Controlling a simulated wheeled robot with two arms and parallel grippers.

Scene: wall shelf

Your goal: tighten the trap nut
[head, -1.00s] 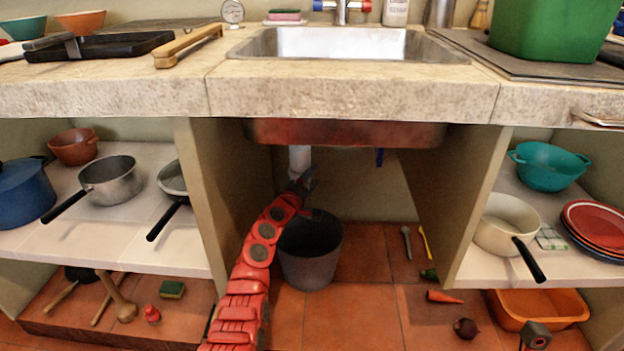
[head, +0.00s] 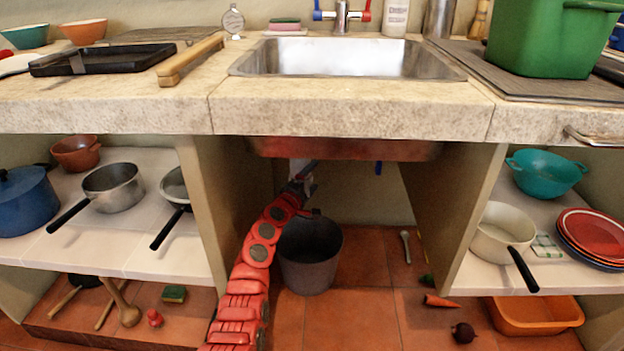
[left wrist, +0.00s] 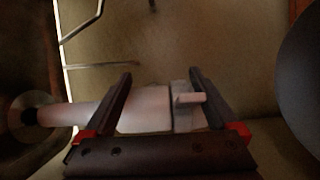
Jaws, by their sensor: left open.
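The white drain pipe (head: 300,168) hangs below the sink in the open middle bay. In the left wrist view the pipe (left wrist: 145,108) runs sideways across the picture. A pale collar with a small lug, which looks like the trap nut (left wrist: 187,108), sits on it near the right finger. My left gripper (left wrist: 160,74) is open, with one finger on either side of this stretch of pipe and nut. I cannot tell whether the fingers touch it. In the head view my left gripper (head: 302,182) is at the pipe and partly hides it; the nut is not clear there. My right gripper is not in view.
A dark bucket (head: 309,254) stands on the tiled floor right beside my left arm. Cabinet panels (head: 225,190) bound the bay on both sides, and the sink (head: 345,148) hangs above. A spoon (head: 405,246), a carrot (head: 441,301) and a beet (head: 463,333) lie on the floor.

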